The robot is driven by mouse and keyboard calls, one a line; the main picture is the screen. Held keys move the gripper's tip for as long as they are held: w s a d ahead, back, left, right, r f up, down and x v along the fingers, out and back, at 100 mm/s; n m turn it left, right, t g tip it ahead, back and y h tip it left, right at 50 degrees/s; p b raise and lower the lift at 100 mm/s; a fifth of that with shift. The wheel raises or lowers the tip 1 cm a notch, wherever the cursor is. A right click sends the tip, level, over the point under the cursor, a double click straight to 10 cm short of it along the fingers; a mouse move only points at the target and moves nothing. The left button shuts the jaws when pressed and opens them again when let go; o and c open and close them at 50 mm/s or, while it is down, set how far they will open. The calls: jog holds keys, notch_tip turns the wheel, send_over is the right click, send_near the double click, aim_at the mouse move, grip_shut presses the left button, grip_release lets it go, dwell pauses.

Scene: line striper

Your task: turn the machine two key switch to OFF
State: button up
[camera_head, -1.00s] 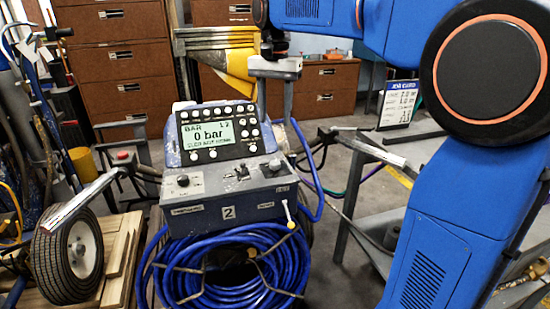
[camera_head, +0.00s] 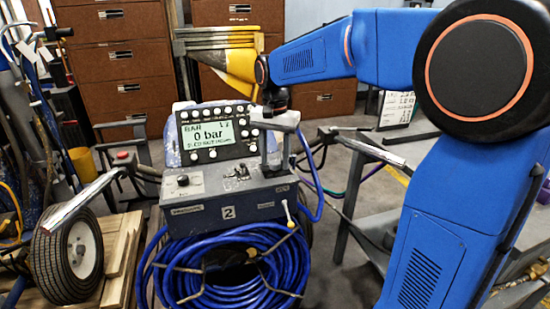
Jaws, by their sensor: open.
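Machine two is a dark grey console (camera_head: 228,196) with a white "2" plate on its front. Its tilted screen panel (camera_head: 211,136) reads "0 bar". On the console top are a black knob (camera_head: 183,180) at the left and a small metal switch or key cluster (camera_head: 237,172) in the middle. Their settings are too small to read. My gripper (camera_head: 275,160) is open and points down over the right end of the console top. Its fingers hide the control there, and I cannot tell if they touch it.
A coil of blue hose (camera_head: 235,265) hangs on the console's front. A wheeled cart (camera_head: 70,250) stands at the left and a metal bench (camera_head: 375,220) at the right.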

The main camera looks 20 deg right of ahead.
jog(key=c, duration=1.1)
jog(key=shift+o, duration=0.2)
jog(key=shift+n, duration=0.3)
jog(key=n, duration=1.1)
jog(key=o, duration=1.1)
jog(key=shift+c, duration=0.2)
